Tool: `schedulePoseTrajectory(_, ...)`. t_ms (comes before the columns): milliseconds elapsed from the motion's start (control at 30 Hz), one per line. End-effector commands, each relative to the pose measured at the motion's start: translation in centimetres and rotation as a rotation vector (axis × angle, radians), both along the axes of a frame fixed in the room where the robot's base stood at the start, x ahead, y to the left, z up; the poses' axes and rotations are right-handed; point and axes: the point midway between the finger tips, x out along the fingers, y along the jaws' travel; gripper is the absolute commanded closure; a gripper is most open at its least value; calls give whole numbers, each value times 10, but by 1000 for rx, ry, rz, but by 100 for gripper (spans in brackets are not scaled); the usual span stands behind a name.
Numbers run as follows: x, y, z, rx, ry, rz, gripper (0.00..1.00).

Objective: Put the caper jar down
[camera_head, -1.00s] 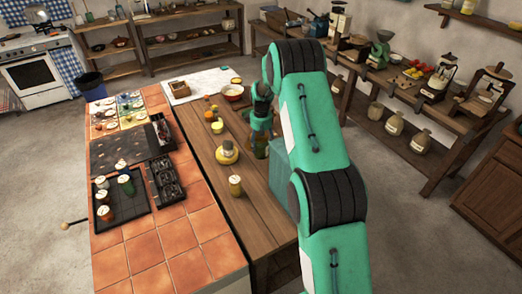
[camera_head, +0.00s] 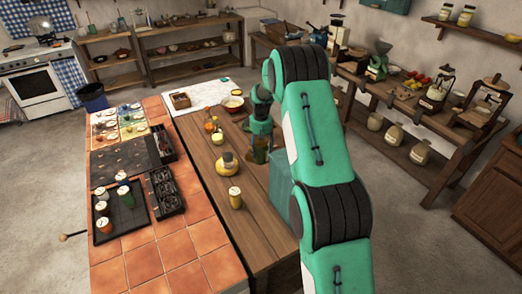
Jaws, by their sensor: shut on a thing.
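The caper jar, seen as a dark green jar (camera_head: 261,156), is upright at the right side of the wooden worktop (camera_head: 208,158). My gripper (camera_head: 260,143) is shut on it from above, with the wrist pointing down. The gripper and arm hide the jar's upper part. I cannot tell whether the jar's base touches the wood or hangs just above it.
A yellow dish with a jar on it (camera_head: 228,163) and a yellow-brown jar (camera_head: 235,198) stand left of my gripper. A pale bowl (camera_head: 233,104) is behind. A black tray (camera_head: 120,216) with several jars lies on the tiles. Bare wood lies in front.

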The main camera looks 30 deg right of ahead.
Motion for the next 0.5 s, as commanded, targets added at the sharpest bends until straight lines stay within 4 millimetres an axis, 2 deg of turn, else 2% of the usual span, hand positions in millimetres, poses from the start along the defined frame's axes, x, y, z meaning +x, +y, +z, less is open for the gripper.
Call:
schedulePoseTrajectory(267,1,0,13,-1,-3,0,89)
schedulePoseTrajectory(367,2,-1,27,-2,-6,0,89)
schedulePoseTrajectory(500,2,-1,60,-2,-7,0,89)
